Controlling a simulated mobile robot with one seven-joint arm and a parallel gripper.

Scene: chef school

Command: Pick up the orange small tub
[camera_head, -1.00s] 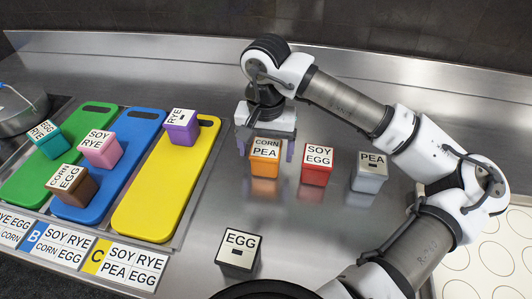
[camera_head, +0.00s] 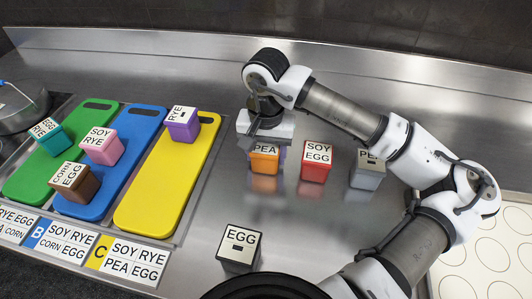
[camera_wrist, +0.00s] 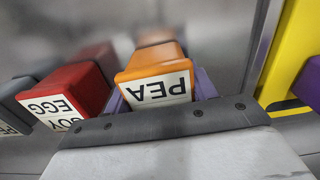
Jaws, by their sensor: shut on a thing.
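The orange small tub (camera_head: 264,165) has a white lid label; the word PEA shows, and my gripper covers the upper part of the label. It is on or just above the steel counter, right of the yellow board; I cannot tell which. My gripper (camera_head: 268,158) is over it, with its fingers down at the tub's sides, shut on it. In the wrist view the orange tub (camera_wrist: 156,68) sits between purple finger pads.
A red tub (camera_head: 314,172) marked SOY EGG stands close on the right, then a grey tub (camera_head: 367,178). A black tub (camera_head: 238,259) marked EGG stands in front. The green (camera_head: 30,180), blue (camera_head: 138,140) and yellow (camera_head: 160,200) boards lie left, with several tubs on them.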

